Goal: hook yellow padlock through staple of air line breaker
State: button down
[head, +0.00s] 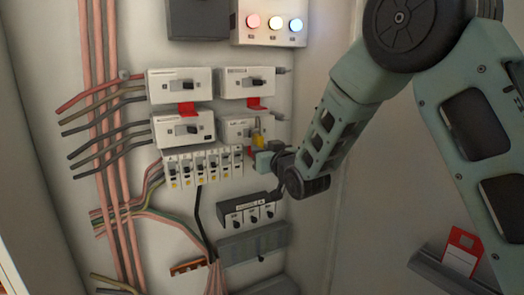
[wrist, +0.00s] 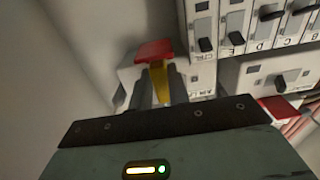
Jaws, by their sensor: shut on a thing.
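The yellow padlock (head: 257,138) is between the fingers of my gripper (head: 264,148), in front of the lower right large breaker (head: 233,128). In the wrist view my gripper (wrist: 160,88) is shut on the padlock (wrist: 158,80), of which a narrow yellow strip shows. A red staple piece (wrist: 153,50) lies right beyond the fingertips on the breaker, whose label is partly hidden and hard to read. The padlock's shackle is hidden, and I cannot tell whether it passes through the staple.
Three other large breakers stand close by, at upper left (head: 180,85), upper right (head: 245,82) and lower left (head: 183,130). A row of small breakers (head: 203,165) sits below. A red tag (head: 462,250) stands at the lower right. The wall right of the breakers is fairly clear.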

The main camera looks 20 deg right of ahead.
jog(key=shift+f+b, duration=0.45)
jog(key=shift+b, duration=0.3)
dwell(0.4)
jog(key=c, duration=1.3)
grip_release()
jog(key=shift+o, duration=0.2)
jog(key=s+d+b, duration=0.3)
jog(key=s+b, duration=0.6)
jog(key=s, duration=0.8)
jog(key=shift+d, duration=0.2)
